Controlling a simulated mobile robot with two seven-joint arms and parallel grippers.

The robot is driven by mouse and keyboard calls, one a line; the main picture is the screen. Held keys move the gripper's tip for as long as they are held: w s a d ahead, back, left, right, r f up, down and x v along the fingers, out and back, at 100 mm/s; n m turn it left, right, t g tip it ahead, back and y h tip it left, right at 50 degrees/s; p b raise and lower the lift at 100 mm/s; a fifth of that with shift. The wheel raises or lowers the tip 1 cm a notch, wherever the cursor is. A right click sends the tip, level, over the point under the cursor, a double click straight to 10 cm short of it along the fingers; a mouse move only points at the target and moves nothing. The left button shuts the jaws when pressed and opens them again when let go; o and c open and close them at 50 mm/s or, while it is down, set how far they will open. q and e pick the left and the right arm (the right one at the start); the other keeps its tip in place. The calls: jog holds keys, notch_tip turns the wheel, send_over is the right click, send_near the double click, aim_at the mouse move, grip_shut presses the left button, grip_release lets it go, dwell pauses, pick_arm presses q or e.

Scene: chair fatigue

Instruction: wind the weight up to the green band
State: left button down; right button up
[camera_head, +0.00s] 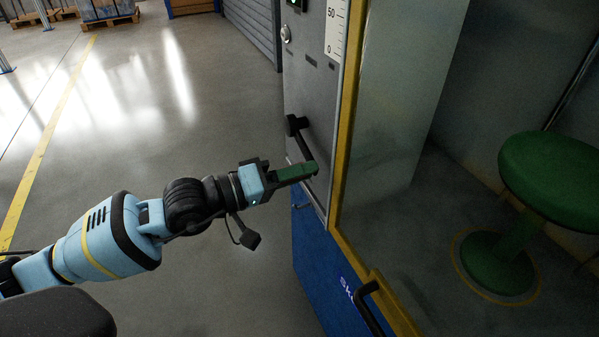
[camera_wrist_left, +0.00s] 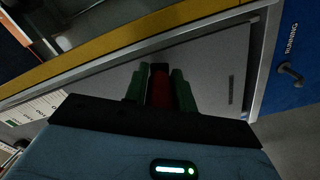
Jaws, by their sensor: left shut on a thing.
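A dark crank (camera_head: 301,137) is mounted on the grey side panel of the test cabinet, its hub at the upper left and its arm slanting down to the right. My left gripper (camera_head: 297,174) is at the lower end of the crank arm. In the left wrist view its green fingers (camera_wrist_left: 160,88) are shut on the crank's red handle (camera_wrist_left: 161,92). A white scale (camera_head: 336,28) marked 0 and 50 is on the panel above, cut off by the top edge. My right gripper is out of view.
A yellow-edged frame (camera_head: 346,110) borders the cabinet opening. Inside stands a green stool (camera_head: 555,180). A black handle (camera_head: 367,306) sits below on the frame's front. The blue base panel (camera_head: 318,270) is under the crank. Open floor (camera_head: 130,130) lies to the left.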

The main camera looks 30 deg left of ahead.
pick_arm(q)
jog(key=shift+w+a, duration=0.15)
jog(key=shift+a, duration=0.05)
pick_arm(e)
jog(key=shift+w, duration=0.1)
pick_arm(q)
jog(key=c, duration=1.2)
grip_release()
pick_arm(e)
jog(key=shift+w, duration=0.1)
pick_arm(q)
jog(key=v, duration=0.7)
jog(key=shift+s+a+p, duration=0.2)
jog(key=shift+s+p, duration=0.15)
jog(key=shift+p, duration=0.05)
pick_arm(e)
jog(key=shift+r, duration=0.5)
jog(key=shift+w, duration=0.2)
